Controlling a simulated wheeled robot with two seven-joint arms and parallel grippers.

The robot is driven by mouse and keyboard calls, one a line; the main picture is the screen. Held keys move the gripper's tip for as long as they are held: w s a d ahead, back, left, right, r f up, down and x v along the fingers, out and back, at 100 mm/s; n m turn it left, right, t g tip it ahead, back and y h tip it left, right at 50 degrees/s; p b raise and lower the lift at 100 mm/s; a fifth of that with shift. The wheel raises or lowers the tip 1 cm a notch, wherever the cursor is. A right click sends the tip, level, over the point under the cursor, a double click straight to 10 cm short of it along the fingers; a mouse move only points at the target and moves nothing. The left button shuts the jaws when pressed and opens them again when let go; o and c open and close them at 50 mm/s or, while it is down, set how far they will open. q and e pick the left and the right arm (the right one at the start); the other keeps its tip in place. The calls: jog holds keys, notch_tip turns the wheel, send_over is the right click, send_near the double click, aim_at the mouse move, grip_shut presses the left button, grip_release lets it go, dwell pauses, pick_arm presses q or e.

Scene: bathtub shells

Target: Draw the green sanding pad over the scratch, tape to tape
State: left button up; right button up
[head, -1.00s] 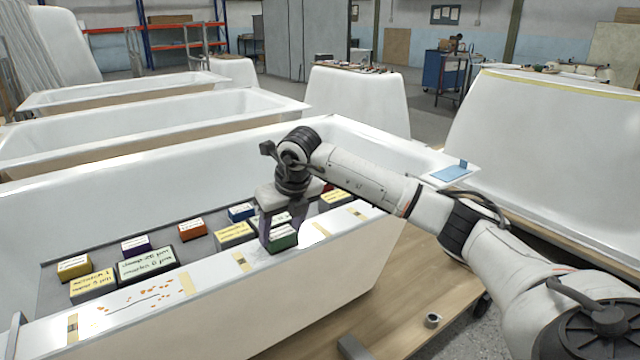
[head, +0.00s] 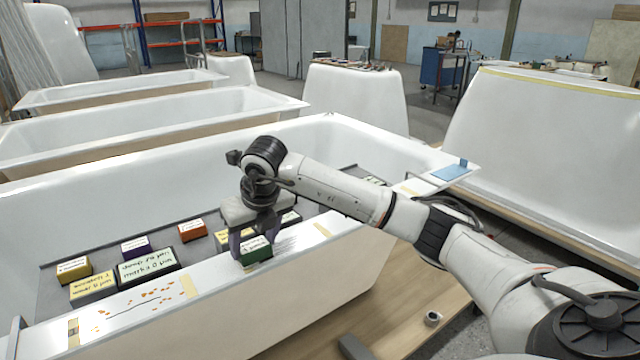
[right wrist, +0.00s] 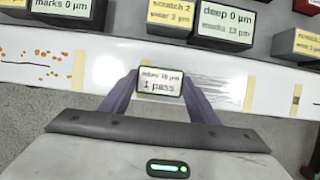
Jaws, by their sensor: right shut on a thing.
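The green sanding pad (head: 257,255) sits on the white tub's near rim, and its labelled top shows in the right wrist view (right wrist: 162,81). My right gripper (head: 255,243) is shut on it, with its purple fingers on either side. Grey scratch lines (head: 287,242) run along the rim to the right of the pad; in the right wrist view they lie (right wrist: 212,86) between the pad and a yellow tape strip (right wrist: 249,93). That right tape also shows in the head view (head: 323,229). The pad covers most of the left tape. My left gripper is not in view.
Several labelled blocks, among them a large deep-scratch one (head: 147,267), stand on the grey tray inside the tub. Further left on the rim is an orange-spotted dark line (head: 140,303) between other tapes. A blue sheet (head: 451,172) lies at the tub's far right corner.

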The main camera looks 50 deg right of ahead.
jog(key=shift+w+a, duration=0.2)
jog(key=shift+a, duration=0.85)
jog(key=shift+a+r+p, duration=0.1)
jog(key=shift+r+p, duration=0.1)
jog(key=shift+p, duration=0.1)
jog(key=shift+r+p, duration=0.45)
jog(key=shift+r, duration=0.5)
jog(key=shift+r+p, duration=0.65)
jog(key=shift+r, duration=0.25)
jog(key=shift+r+p, duration=0.6)
jog(key=shift+r, duration=0.3)
jog(key=shift+r+p, duration=0.55)
jog(key=shift+r, duration=0.25)
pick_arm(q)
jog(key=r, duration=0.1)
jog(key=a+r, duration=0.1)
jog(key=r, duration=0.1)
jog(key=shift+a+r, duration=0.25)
pick_arm(e)
jog(key=shift+r, duration=0.25)
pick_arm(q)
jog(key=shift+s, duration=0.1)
